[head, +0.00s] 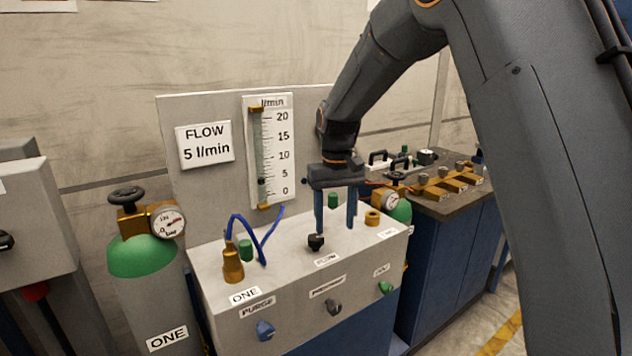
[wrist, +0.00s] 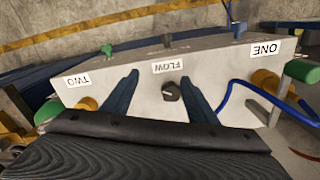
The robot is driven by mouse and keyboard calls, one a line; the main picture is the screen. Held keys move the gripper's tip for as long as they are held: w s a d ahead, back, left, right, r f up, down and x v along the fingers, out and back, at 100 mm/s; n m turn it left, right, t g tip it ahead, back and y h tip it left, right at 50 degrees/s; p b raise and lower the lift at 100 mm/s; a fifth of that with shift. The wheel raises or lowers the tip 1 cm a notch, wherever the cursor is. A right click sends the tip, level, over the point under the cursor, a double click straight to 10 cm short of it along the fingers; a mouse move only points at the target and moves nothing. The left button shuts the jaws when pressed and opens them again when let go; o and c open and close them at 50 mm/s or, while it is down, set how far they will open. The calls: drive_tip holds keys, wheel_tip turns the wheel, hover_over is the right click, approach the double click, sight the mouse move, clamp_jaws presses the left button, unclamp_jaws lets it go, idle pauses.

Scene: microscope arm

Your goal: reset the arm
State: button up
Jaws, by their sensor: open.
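My gripper (head: 335,230) is open and empty, pointing down above the top of the grey gas panel box (head: 215,268). Its two blue fingers also show in the wrist view (wrist: 157,80). The black flow knob (head: 316,242) stands on the box by the "FLOW" label, just below the left finger in the head view. In the wrist view the knob (wrist: 171,91) appears between the fingers, nearer the right one, apart from both. A white mark crosses its top. The flow tube (head: 263,150) has a black float low on its scale, between 0 and 5. A sign (head: 205,145) reads "FLOW 5 l/min".
A blue hose (head: 263,240) loops above the brass fitting (head: 232,265) at "ONE". A green cylinder (head: 142,257) with a gauge stands left. Purge knob (head: 265,330) and other knobs line the box front. A bench (head: 440,205) with brass parts stands right.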

drive_tip(key=s+d+f+m, duration=0.1)
drive_tip(key=s+d+f, duration=0.1)
drive_tip(key=s+d, duration=0.3)
drive_tip(key=s+d+f+m, duration=0.1)
drive_tip(key=s+d+f, duration=0.2)
drive_tip(key=s, duration=1.1)
drive_tip(key=s+d+f+m, duration=0.1)
drive_tip(key=s+d+f, duration=0.1)
drive_tip(key=s+d, duration=0.5)
drive_tip(key=shift+s+f, duration=0.2)
drive_tip(key=shift+s, duration=1)
